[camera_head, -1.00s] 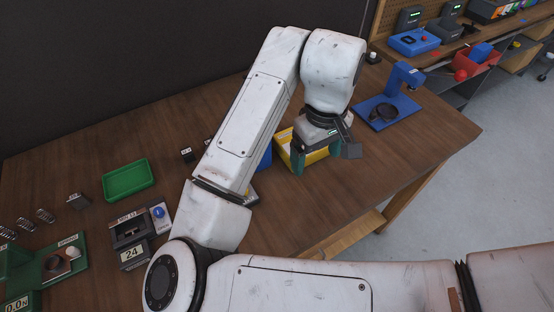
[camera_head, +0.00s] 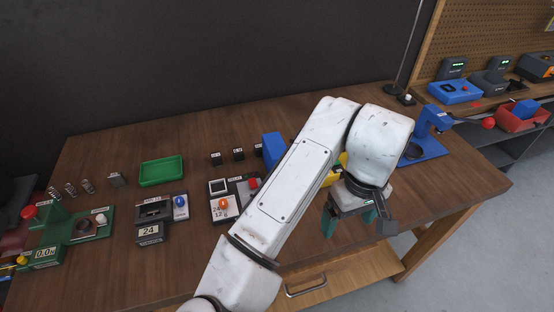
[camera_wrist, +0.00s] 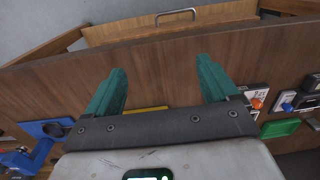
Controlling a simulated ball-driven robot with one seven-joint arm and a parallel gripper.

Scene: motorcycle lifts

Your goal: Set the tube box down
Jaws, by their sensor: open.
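My gripper (camera_head: 350,221) is open, with its two teal fingers apart and nothing between them. It hangs near the table's front edge. The wrist view shows the open gripper (camera_wrist: 162,68) with wood and the front edge beyond its fingers. A yellow box (camera_head: 334,172) stands on the table behind my wrist, mostly hidden by the arm. A strip of the yellow box (camera_wrist: 146,109) shows in the wrist view beyond the gripper's base. The yellow box may be the tube box; no label on it is readable.
A blue block (camera_head: 273,147) stands left of my arm. A green tray (camera_head: 161,171), a device marked 24 (camera_head: 151,230) and a switch panel (camera_head: 222,207) are farther left. A blue stand (camera_head: 437,119) is at the right. A drawer handle (camera_head: 306,287) shows below the front edge.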

